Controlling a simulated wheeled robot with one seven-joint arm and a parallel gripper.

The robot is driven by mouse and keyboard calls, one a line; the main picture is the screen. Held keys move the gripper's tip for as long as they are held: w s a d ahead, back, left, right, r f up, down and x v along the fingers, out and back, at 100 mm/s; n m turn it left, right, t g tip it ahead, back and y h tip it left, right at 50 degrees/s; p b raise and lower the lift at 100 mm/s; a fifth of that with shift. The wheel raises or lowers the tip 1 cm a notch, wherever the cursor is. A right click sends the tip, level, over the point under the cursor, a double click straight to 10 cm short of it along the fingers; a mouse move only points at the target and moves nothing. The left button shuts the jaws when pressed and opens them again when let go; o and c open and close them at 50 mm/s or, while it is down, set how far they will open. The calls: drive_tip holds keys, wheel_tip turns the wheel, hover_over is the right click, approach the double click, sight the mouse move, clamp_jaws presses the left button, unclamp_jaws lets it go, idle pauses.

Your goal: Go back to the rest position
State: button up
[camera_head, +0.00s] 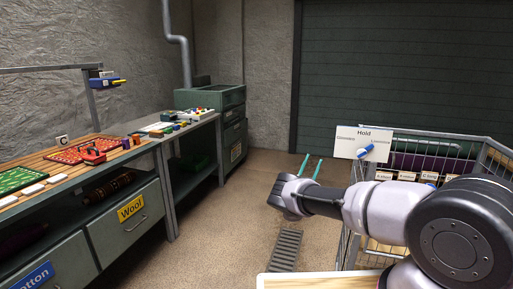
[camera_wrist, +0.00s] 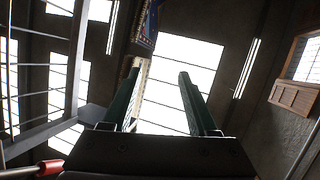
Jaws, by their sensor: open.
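My arm reaches across the right side of the head view, bent, with my gripper (camera_head: 311,167) at its far end. The two thin green fingers point up and away, apart from each other, over bare floor. In the wrist view my gripper (camera_wrist: 158,85) shows two dark green fingers spread wide with nothing between them. That view looks up toward bright windows and the ceiling.
A wire cart (camera_head: 440,145) with a "Hold" sign (camera_head: 362,143) and blue knob stands right, close to my arm. A workbench (camera_head: 150,152) with colored rugs, and drawers labelled Wool and Cotton, lines the left. A floor grate (camera_head: 285,250) lies between. The middle floor is clear.

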drive_tip(key=w+d+r+m+g+y, duration=0.3)
drive_tip(key=w+d+r+g, duration=0.1)
drive_tip(key=d+r, duration=0.75)
drive_tip(key=w+d+r+m+g+y, duration=0.35)
drive_tip(key=d+r, duration=0.55)
drive_tip(key=r, duration=0.5)
wheel_tip(320, 180, up, 9)
drive_tip(key=s+d+n+t+y, duration=0.1)
drive_tip(key=s+n+t+y, duration=0.15)
drive_tip(key=n+y, duration=0.4)
drive_tip(key=s+a+r+n+y, duration=0.4)
drive_tip(key=s+a+y, duration=0.3)
drive_tip(key=s, duration=0.4)
drive_tip(key=s+a+r+n+y, duration=0.3)
drive_tip(key=s+a+r+y, duration=0.2)
drive_tip(key=s+a+y, duration=0.45)
drive_tip(key=s+a+f+n+g, duration=0.1)
drive_tip(key=s+f+n, duration=0.1)
drive_tip(key=s, duration=0.7)
drive_tip(key=s+a+f+n+g+h, duration=0.1)
drive_tip(key=s+a+f+n+g, duration=0.1)
drive_tip(key=s, duration=0.8)
drive_tip(key=s+a+f+n+g, duration=0.1)
drive_tip(key=s+f, duration=0.3)
drive_tip(key=s, duration=0.6)
drive_tip(key=shift+a+n+g, duration=0.15)
drive_tip(key=shift+n+g, duration=0.25)
drive_tip(key=shift+n, duration=0.5)
